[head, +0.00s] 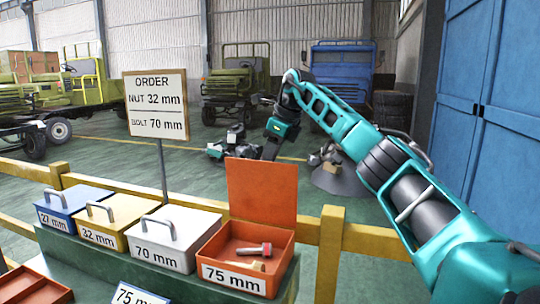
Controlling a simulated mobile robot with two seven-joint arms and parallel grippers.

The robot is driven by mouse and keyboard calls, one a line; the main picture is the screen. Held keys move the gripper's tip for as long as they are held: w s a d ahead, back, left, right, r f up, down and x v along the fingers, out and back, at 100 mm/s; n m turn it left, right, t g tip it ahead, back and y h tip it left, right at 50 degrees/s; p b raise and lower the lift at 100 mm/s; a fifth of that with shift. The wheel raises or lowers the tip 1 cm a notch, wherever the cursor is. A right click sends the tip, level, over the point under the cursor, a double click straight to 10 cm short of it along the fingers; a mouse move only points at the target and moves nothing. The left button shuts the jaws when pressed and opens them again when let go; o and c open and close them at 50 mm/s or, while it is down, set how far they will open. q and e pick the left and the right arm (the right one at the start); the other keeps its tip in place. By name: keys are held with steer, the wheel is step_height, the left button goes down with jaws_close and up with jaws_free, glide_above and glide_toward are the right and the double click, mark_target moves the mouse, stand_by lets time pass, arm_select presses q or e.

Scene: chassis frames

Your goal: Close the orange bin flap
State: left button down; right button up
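The orange bin (287,250), labelled "75 mm", stands at the right end of a row of bins. Its orange flap (262,188) is open and stands upright at the bin's back edge. A red-and-grey bolt (254,249) and a tan piece (246,266) lie inside. My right arm comes in from the right and bends down behind the flap. My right gripper (222,147) is beyond the flap, at its upper left in the picture, and seems apart from it. Its fingertips are small and dark, so its opening is unclear. My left gripper is out of view.
Lidded blue (72,207), yellow (102,220) and white (170,238) bins with handles stand left of the orange bin. An order sign (156,104) rises behind them. A yellow rail (331,245) runs behind the bins. A blue cabinet (490,120) stands at right.

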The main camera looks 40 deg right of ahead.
jaws_close()
stand_by(0.5)
